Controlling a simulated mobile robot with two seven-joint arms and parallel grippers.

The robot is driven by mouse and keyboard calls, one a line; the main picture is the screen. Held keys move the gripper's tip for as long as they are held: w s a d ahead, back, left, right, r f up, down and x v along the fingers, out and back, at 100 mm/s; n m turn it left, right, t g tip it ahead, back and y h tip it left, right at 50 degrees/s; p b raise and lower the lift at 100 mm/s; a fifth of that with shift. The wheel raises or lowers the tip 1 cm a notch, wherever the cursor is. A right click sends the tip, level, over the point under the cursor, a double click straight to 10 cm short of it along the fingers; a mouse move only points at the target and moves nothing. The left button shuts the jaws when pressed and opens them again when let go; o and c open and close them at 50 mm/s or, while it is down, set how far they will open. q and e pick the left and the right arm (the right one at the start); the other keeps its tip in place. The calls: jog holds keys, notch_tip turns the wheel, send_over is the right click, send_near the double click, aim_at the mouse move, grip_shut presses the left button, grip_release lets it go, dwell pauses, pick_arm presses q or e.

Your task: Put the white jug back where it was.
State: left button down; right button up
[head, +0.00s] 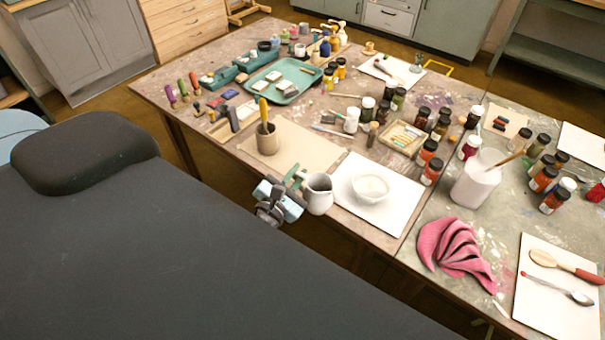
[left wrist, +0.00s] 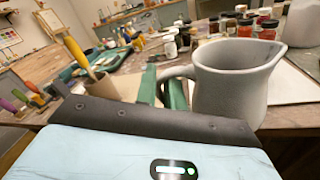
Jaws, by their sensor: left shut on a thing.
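The white jug (head: 319,196) is at the table's front edge in the head view, left of a white bowl (head: 370,187). It looks upright, with its handle toward my gripper. My left gripper (head: 298,180) is shut on the jug's handle. In the left wrist view the jug (left wrist: 232,90) fills the right side, and the green fingers (left wrist: 165,88) close around its handle. I cannot tell whether its base touches the table. My right gripper is not in view.
The bowl sits on a white board (head: 398,202). A large white container (head: 474,182) and a pink cloth (head: 455,250) are to the right. Paint bottles crowd the middle.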

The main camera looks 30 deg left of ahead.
pick_arm(q)
jog(key=shift+s, duration=0.1)
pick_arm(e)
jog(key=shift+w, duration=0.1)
